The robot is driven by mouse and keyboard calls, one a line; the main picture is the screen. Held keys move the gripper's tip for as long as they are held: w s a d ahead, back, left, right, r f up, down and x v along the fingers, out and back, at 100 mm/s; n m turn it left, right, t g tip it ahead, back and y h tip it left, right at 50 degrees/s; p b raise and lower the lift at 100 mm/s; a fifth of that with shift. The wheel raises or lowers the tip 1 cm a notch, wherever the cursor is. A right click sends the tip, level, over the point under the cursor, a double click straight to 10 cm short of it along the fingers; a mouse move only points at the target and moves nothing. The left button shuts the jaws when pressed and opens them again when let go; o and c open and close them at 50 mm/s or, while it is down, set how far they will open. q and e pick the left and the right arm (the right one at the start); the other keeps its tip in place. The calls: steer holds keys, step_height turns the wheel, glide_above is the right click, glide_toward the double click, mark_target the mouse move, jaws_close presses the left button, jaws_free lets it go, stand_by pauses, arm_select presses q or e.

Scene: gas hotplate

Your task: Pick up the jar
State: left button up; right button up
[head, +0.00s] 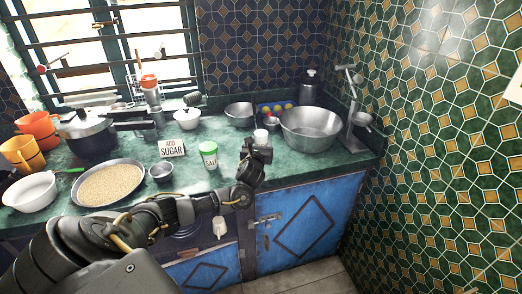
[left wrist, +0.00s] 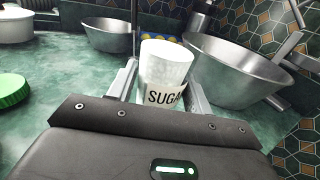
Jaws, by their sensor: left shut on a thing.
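A white jar labelled "SUGA…" (left wrist: 165,75) stands between the two fingers of my left gripper (left wrist: 165,92) in the left wrist view. The gripper is shut on it. In the head view my left gripper (head: 260,148) is at the counter's front edge, with the jar's white top (head: 261,135) showing just behind it. The jar's lower part is hidden by the gripper. I cannot tell whether it touches the counter. My right gripper is not in view.
A green-lidded salt jar (head: 208,154) stands left of my gripper. A large steel bowl (head: 311,128) is close on the right. A smaller bowl (head: 239,115) stands behind. An "ADD SUGAR" sign (head: 171,148), a grain pan (head: 108,184) and a pressure cooker (head: 88,134) are further left.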

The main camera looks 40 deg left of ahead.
arm_select(q)
steer(key=s+r, duration=0.1)
steer(key=s+d+r, duration=0.1)
steer(key=r, duration=0.1)
steer(key=s+d+r, duration=0.1)
steer(key=shift+s+r, duration=0.2)
steer(key=shift+r, duration=0.05)
steer(key=p, duration=0.5)
glide_toward(260, 134)
step_height(260, 134, up, 4)
steer(key=s, duration=0.1)
steer(key=shift+s+d+r, duration=0.1)
steer(key=shift+s+d, duration=0.15)
steer(key=shift+s, duration=0.05)
steer(key=shift+d, duration=0.1)
